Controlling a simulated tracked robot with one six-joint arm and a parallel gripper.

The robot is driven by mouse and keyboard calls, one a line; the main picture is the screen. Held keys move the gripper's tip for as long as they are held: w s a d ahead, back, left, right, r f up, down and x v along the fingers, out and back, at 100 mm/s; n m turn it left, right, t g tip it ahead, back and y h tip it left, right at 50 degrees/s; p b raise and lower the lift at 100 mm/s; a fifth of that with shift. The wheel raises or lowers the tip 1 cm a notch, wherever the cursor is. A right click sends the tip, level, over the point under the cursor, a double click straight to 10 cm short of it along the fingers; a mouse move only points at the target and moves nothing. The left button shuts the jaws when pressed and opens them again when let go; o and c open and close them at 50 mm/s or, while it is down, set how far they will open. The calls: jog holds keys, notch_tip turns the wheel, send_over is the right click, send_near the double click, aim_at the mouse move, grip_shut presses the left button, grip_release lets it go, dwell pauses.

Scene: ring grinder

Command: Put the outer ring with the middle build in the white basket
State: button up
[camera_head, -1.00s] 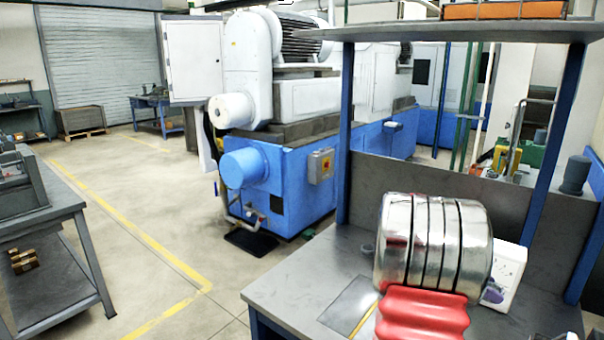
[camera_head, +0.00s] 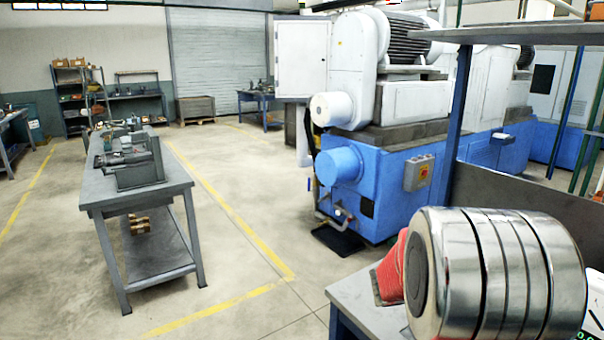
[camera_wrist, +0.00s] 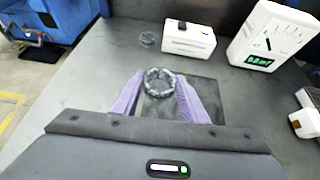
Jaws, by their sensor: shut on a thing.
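In the wrist view, the two purple fingers of my gripper (camera_wrist: 161,78) are shut on a grey ring (camera_wrist: 150,87). The ring shows a thick rim around a dark opening and sits between the fingertips, over a dark rectangular patch on the grey bench (camera_wrist: 95,85). I cannot tell how high it is above the bench. The head view does not show the gripper or ring; shiny and red parts of my arm cover the right side there. No white basket is seen in either view now.
A white box with a black knob (camera_wrist: 188,42) and a white meter with a green display (camera_wrist: 270,38) stand at the bench's far side. A blue and white machine (camera_head: 375,185) stands behind. A grey side table (camera_head: 140,185) is at left, with open floor between.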

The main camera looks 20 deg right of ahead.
jog(key=w+a+f+n+t+y, duration=0.1)
jog(key=w+a+n+t+y, duration=0.1)
jog(key=a, duration=1.2)
jog(key=w+a+f+n+t+y, duration=0.1)
jog(key=w+a+n+t+y, duration=0.2)
jog(key=a, duration=1.1)
jog(key=w+a+f+n+t+y, duration=0.1)
jog(key=w+a+n+t+y, duration=0.2)
jog(key=a, duration=1.1)
jog(key=w+n, duration=0.2)
jog(key=n, duration=0.1)
jog(key=shift+w+a+f+n, duration=0.15)
jog(key=shift+w+a+n, duration=0.15)
jog(key=shift+w, duration=0.1)
jog(key=shift+d, duration=0.1)
